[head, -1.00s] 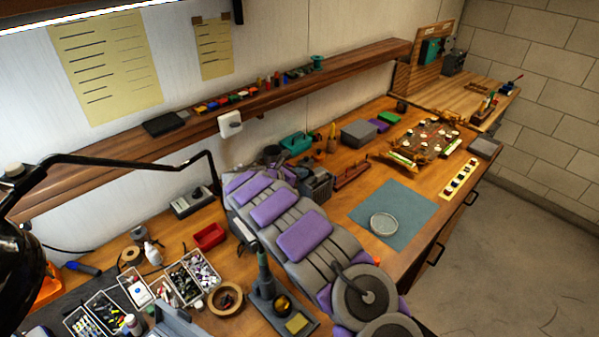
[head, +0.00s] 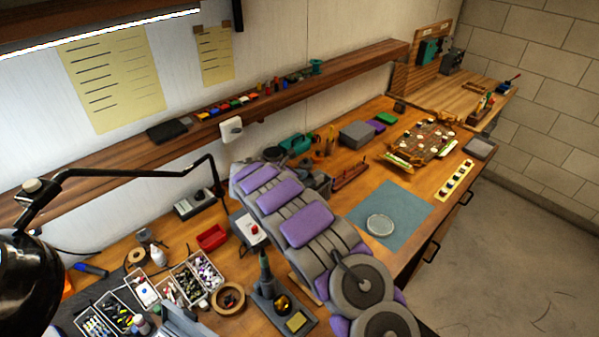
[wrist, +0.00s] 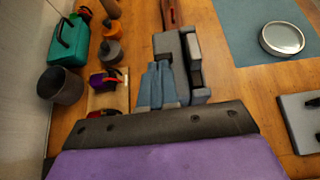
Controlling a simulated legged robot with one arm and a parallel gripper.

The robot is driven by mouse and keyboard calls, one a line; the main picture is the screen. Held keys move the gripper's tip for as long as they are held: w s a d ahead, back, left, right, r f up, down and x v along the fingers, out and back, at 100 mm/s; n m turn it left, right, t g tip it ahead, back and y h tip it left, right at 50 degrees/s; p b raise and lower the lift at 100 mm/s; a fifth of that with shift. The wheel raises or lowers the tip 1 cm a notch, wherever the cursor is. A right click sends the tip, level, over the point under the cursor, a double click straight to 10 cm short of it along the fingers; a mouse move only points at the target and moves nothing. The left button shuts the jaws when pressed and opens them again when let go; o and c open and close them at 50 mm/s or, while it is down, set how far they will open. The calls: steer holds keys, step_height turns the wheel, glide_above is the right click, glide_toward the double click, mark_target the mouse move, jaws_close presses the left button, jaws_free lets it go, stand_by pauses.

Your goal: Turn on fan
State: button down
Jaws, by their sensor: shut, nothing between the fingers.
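I cannot pick out a fan for certain in either view. A pale grey box with a red button (head: 250,228) stands on the bench just left of my arm in the head view, partly hidden by the arm. My gripper (wrist: 157,68) shows in the wrist view as blue-grey fingers, shut and empty. They are over the bench, just left of a dark grey vise-like block (wrist: 194,60); I cannot tell whether they touch it. In the head view my purple and grey arm hides the gripper.
A teal case (wrist: 68,42) and a grey cup (wrist: 60,86) stand left of the gripper. A soldering stand (head: 283,305), a red tray (head: 212,237) and small-parts boxes lie left of my arm. A blue mat (head: 405,205) with a round dish (head: 380,225) lies right.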

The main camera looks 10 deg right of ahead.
steer(key=shift+w+d+r+g+y+p, duration=0.25)
steer(key=shift+r+y+p, duration=0.2)
steer(key=shift+p, duration=1.4)
steer(key=shift+d+r+g+y+p, duration=0.15)
steer(key=shift+r+g+y+p, duration=0.25)
steer(key=shift+p, duration=1.4)
steer(key=y+p, duration=0.1)
steer(key=p, duration=0.2)
steer(key=d+g+p, duration=0.1)
steer(key=p, duration=0.2)
steer(key=shift+w+r+y, duration=0.2)
steer(key=shift+w+y, duration=0.05)
steer(key=shift+y, duration=0.1)
steer(key=shift+f, duration=0.35)
steer(key=shift+r+p, duration=0.35)
steer(key=shift+r, duration=0.5)
